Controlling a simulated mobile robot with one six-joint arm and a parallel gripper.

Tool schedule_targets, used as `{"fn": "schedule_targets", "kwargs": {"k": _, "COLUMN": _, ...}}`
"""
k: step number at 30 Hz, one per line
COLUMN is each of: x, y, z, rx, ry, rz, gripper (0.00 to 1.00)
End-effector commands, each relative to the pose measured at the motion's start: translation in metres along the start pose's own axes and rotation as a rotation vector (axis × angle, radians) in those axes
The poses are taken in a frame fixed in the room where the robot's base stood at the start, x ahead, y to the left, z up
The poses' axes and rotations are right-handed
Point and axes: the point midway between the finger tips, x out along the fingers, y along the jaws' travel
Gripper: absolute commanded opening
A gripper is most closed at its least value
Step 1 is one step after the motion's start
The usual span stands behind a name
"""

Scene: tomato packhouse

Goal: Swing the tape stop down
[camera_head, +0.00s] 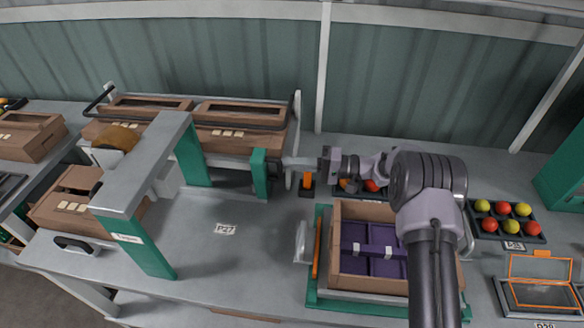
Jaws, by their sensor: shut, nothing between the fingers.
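A grey taping gantry (150,165) on green legs stands at the left, with a brown tape roll (117,137) at its left side. A short green post (260,172) with a dark fitting on its right side stands to the right of the gantry. I cannot tell for sure which part is the tape stop; it may be at this post.
An open wooden box (336,225) with purple dividers sits in a green frame (340,304) at right of centre, under my arm. Lidded boxes (240,140) stand on a railed rack behind. Tomato trays (536,229) lie at the right. The bench around label P27 (225,229) is clear.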

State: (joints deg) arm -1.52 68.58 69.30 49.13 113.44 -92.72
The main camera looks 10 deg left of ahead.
Motion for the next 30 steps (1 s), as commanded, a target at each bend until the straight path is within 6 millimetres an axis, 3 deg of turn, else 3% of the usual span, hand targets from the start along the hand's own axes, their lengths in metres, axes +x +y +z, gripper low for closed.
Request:
{"fn": "schedule_targets", "kwargs": {"k": 6, "x": 0.001, "y": 0.001, "z": 0.011, "rx": -0.146, "ry": -0.001, "rz": 0.008, "gripper": 0.00}}
{"fn": "schedule_targets", "kwargs": {"k": 18, "x": 0.002, "y": 0.001, "z": 0.033, "rx": -0.141, "ry": -0.001, "rz": 0.007, "gripper": 0.00}}
{"fn": "schedule_targets", "kwargs": {"k": 30, "x": 0.002, "y": 0.001, "z": 0.038, "rx": -0.140, "ry": -0.001, "rz": 0.007, "gripper": 0.00}}
